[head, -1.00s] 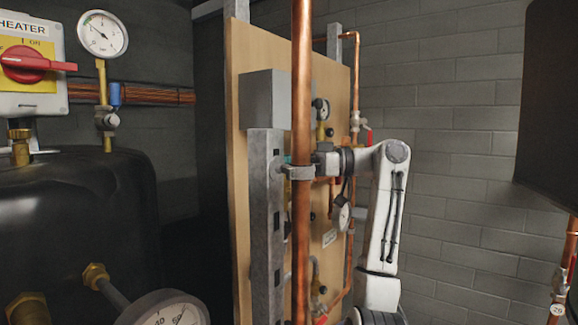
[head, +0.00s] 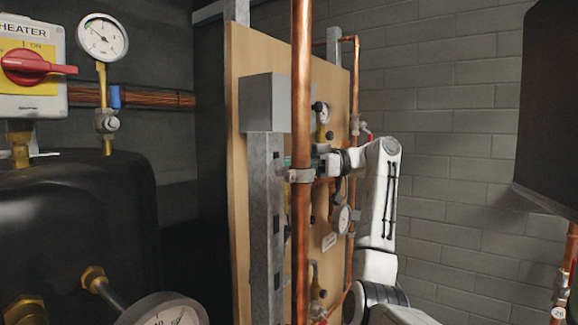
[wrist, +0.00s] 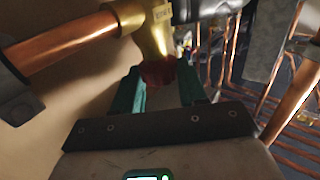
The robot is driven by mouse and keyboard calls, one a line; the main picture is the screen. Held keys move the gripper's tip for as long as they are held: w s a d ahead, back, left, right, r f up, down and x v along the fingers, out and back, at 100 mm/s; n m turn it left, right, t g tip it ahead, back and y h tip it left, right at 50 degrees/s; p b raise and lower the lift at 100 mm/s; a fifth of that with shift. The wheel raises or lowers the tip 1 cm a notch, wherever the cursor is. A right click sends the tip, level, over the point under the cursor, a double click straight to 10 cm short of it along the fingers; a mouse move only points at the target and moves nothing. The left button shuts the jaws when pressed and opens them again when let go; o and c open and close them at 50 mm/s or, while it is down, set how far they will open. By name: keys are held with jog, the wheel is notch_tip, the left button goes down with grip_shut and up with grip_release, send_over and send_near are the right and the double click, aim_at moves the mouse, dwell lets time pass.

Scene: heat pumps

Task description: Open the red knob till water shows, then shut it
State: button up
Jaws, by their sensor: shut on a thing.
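The red knob (wrist: 158,73) shows dark red in the wrist view, on the lower end of a brass valve body (wrist: 150,20). My gripper (wrist: 161,79) has its teal fingers on either side of the knob and is shut on it. The fingers hide part of the knob. In the head view my white arm reaches left to the wooden board (head: 240,110). A copper pipe and a grey post hide the knob and most of my gripper there. No water shows in either view.
A vertical copper pipe (head: 301,90) and a grey metal post (head: 265,220) stand in front of the board. A gauge (head: 341,218) sits close to my arm. A black tank (head: 80,220) and heater switch (head: 30,65) are at left. A dark box (head: 550,110) hangs at right.

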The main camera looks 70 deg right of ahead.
jog(key=o, duration=1.1)
jog(key=shift+c, duration=0.2)
jog(key=b+v, duration=0.3)
jog(key=v, duration=0.7)
jog(key=shift+s+d, duration=0.25)
jog(key=shift+d, duration=0.1)
